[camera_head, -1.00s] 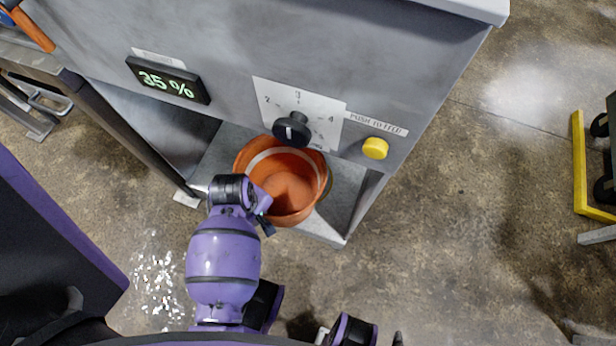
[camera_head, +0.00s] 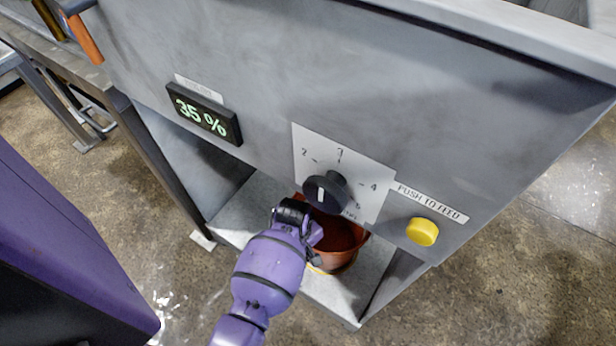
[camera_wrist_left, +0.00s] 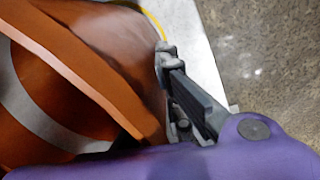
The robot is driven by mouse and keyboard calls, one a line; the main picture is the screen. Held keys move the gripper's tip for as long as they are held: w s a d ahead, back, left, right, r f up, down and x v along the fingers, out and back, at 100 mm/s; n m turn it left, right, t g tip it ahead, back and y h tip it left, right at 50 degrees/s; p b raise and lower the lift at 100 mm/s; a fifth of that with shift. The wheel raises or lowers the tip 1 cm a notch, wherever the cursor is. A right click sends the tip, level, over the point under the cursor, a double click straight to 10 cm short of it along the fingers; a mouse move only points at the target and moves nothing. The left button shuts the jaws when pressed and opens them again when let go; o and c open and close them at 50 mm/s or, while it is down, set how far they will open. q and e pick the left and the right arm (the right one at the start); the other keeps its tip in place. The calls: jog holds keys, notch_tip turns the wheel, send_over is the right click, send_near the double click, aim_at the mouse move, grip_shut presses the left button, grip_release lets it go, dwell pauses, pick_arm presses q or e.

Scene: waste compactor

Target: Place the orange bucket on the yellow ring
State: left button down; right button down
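The orange bucket (camera_head: 343,240) stands in the recess under the machine's front panel; the panel and dial hide its back part. A short piece of the yellow ring (camera_head: 318,269) shows at its lower front edge. In the left wrist view, the bucket (camera_wrist_left: 110,50), with a pale band inside, fills the left side, and a thin yellow arc of the ring (camera_wrist_left: 152,18) shows beside it. My left gripper (camera_head: 314,246) is at the bucket's front left side. Its finger (camera_wrist_left: 185,92) lies close beside the bucket's outer wall; its grip is unclear. My right gripper is out of view.
The grey panel overhead carries a black dial (camera_head: 326,192), a yellow button (camera_head: 422,232) and a 35 % display (camera_head: 203,113). The grey shelf (camera_head: 245,212) has bare room left of the bucket. A dark post (camera_head: 150,165) stands at the recess's left.

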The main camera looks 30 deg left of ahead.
pick_arm(q)
jog(key=shift+w+f, duration=0.2)
jog(key=shift+w, duration=0.05)
jog(key=f+b, duration=0.1)
jog(key=f, duration=0.1)
jog(key=f+b, duration=0.1)
jog(key=shift+w+f, duration=0.2)
jog(key=shift+f, duration=0.15)
jog(key=shift+r, duration=0.15)
jog(key=c, duration=2.4)
grip_release()
jog(key=shift+f, duration=0.2)
jog(key=o, duration=0.4)
